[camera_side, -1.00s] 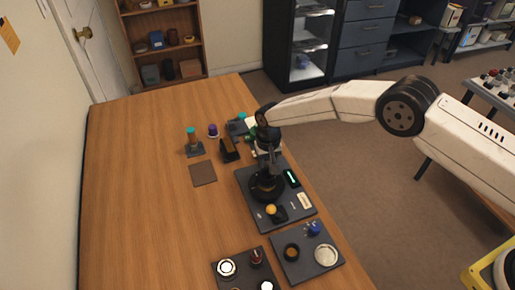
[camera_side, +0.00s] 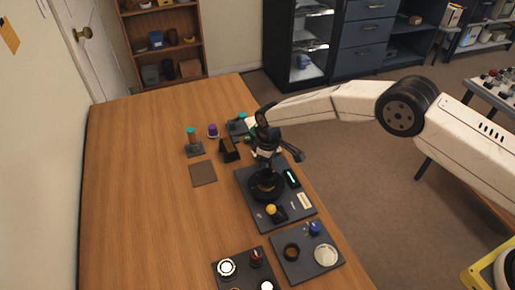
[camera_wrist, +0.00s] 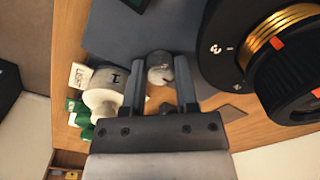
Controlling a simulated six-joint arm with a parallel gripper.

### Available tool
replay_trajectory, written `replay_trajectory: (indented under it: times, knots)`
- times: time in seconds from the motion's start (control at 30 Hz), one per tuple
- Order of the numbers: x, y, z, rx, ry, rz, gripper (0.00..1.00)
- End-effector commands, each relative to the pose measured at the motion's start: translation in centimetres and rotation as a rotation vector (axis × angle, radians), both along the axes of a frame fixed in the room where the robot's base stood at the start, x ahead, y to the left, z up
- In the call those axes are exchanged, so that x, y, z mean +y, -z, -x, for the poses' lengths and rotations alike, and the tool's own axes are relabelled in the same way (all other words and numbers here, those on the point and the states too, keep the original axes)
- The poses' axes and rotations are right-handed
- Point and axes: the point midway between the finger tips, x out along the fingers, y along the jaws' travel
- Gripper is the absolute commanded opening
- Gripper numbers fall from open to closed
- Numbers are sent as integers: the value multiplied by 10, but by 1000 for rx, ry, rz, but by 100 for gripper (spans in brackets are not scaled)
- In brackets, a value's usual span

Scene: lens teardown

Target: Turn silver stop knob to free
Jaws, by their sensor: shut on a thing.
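The silver stop knob (camera_wrist: 160,70) shows in the wrist view as a small pale metal cylinder with a dark mark on its end. My gripper (camera_wrist: 160,84) is shut on it, one dark finger along each side. The black lens body (camera_wrist: 222,75), with gold rings and orange-red marks, stands close to the right of the knob. In the side view my gripper (camera_side: 266,158) is just behind the lens (camera_side: 266,187) on its dark board (camera_side: 250,212). The knob is hidden there by my gripper.
A white cylinder (camera_wrist: 104,92) marked 1 stands just left of my gripper. A grey tray (camera_side: 309,271) lies at the front. The left of the table (camera_side: 130,190) is clear.

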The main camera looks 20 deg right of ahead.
Motion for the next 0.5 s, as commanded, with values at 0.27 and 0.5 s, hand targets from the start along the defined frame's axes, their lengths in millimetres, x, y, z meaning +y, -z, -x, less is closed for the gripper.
replay_trajectory:
  times: [0.27,0.5]
  knots:
    - [0,0,-1,-4,-64,-1,0]
    - [0,0,-1,-5,-69,-2,0]
